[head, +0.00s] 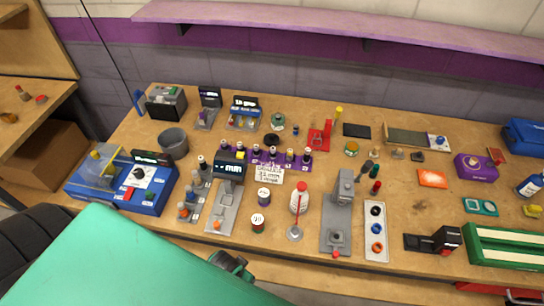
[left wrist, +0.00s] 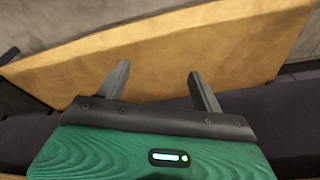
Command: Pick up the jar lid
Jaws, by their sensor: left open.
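No part is clearly the jar lid in the head view. A flat black round piece (head: 271,139) lies near the back middle of the bench, and a small jar with a yellowish top (head: 352,148) stands further right; I cannot tell whether either is the lid. My left gripper (left wrist: 158,69) shows in the left wrist view with its two grey fingers apart and nothing between them. A wooden board face fills the view beyond the fingers, and no lid shows there. In the head view my green arm covers the lower left. My right gripper is in neither view.
The wooden bench (head: 400,205) is crowded. A purple shelf (head: 330,20) runs above the back.

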